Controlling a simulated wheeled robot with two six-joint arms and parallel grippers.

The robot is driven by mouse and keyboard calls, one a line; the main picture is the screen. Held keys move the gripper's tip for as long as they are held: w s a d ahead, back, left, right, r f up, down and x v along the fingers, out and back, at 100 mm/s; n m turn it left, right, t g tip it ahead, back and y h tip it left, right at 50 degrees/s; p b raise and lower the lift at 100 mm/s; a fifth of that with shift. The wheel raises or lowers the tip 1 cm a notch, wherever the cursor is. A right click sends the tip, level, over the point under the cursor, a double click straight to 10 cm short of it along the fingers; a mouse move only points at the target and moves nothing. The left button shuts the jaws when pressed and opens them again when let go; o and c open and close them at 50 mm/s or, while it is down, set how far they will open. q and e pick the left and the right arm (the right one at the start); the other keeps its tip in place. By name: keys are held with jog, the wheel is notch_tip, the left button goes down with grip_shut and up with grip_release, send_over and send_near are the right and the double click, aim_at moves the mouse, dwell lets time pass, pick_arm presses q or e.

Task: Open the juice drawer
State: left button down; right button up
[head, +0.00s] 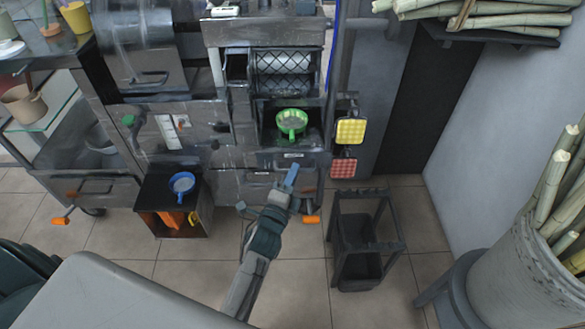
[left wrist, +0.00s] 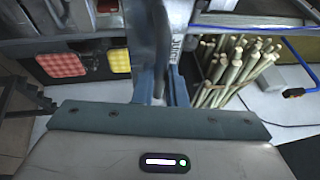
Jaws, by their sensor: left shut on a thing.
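The juice drawer (head: 272,160) is in the lower middle of the press in the head view, with a pale label on its front. It sits below the bay that holds a green strainer (head: 291,123). My left gripper (head: 291,178) is right at the drawer front, its blue fingers pointing up at it. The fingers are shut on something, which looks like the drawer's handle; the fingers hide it. In the left wrist view the blue fingers (left wrist: 160,92) are close together beside a small lettered label (left wrist: 176,46). I cannot tell how far out the drawer is. My right gripper is not in view.
A yellow pad (head: 351,131) and a red pad (head: 343,168) hang to the right of the drawer. A dark rack (head: 366,235) stands on the floor at right. A small dark stand (head: 157,193) with a blue strainer (head: 181,184) is at left. Floor before the press is mostly clear.

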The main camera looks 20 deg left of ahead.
pick_arm(q)
jog(key=c, duration=1.5)
grip_release()
